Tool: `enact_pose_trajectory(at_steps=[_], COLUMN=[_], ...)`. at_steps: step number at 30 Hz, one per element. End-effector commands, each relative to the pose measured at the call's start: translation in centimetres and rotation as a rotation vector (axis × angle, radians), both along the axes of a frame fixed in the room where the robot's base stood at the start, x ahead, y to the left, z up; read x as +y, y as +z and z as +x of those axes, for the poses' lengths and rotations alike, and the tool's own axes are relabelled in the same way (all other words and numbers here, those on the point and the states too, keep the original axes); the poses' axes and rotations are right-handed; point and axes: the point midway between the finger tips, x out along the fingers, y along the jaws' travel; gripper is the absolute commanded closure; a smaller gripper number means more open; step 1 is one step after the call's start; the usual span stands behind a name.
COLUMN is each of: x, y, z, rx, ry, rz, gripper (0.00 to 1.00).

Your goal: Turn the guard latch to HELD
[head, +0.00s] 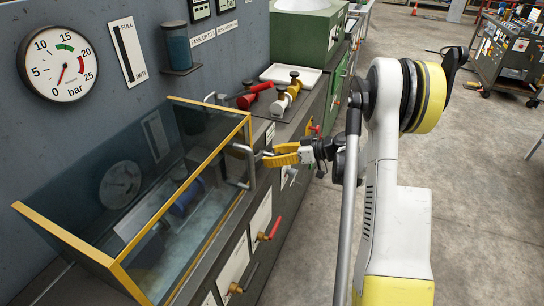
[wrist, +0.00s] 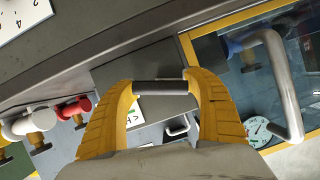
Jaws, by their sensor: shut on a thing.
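My gripper (head: 270,157) is at the right end of the clear guard, with its yellow fingers closed on a short dark bar. In the wrist view this bar (wrist: 160,87) lies level between the two fingertips; it appears to be the guard latch's handle. The guard has a yellow frame (head: 200,108) and clear panels, and the frame also shows in the wrist view (wrist: 225,24). A bent silver handle (head: 240,168) on the guard is just left of my gripper. A white label (wrist: 134,113) is partly hidden behind the left finger; I cannot read the latch's position.
Red and white valves (head: 255,97) stand on the bench beyond the guard. A red-handled valve (head: 268,232) sticks out of the bench front. A pressure gauge (head: 58,64) hangs on the wall. The floor (head: 470,180) on the right is clear, with a cart (head: 508,50) farther back.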

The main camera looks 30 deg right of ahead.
Motion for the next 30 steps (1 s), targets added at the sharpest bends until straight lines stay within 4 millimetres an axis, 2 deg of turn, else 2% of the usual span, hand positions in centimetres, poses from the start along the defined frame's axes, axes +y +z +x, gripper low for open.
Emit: enact_pose_trajectory(at_steps=[9, 19, 20, 22, 23, 30], x=[0.11, 0.03, 0.05, 0.05, 0.04, 0.01], y=[-0.21, -0.12, -0.14, -0.12, -0.11, -0.06], z=[-0.23, -0.24, -0.25, -0.23, -0.21, -0.12], rx=[-0.201, -0.218, -0.218, -0.218, -0.218, -0.219], ry=[0.002, 0.003, 0.003, 0.003, 0.003, 0.002], rz=[-0.260, -0.285, -0.285, -0.285, -0.283, -0.283], gripper=[0.80, 0.80, 0.30, 0.09, 0.06, 0.06])
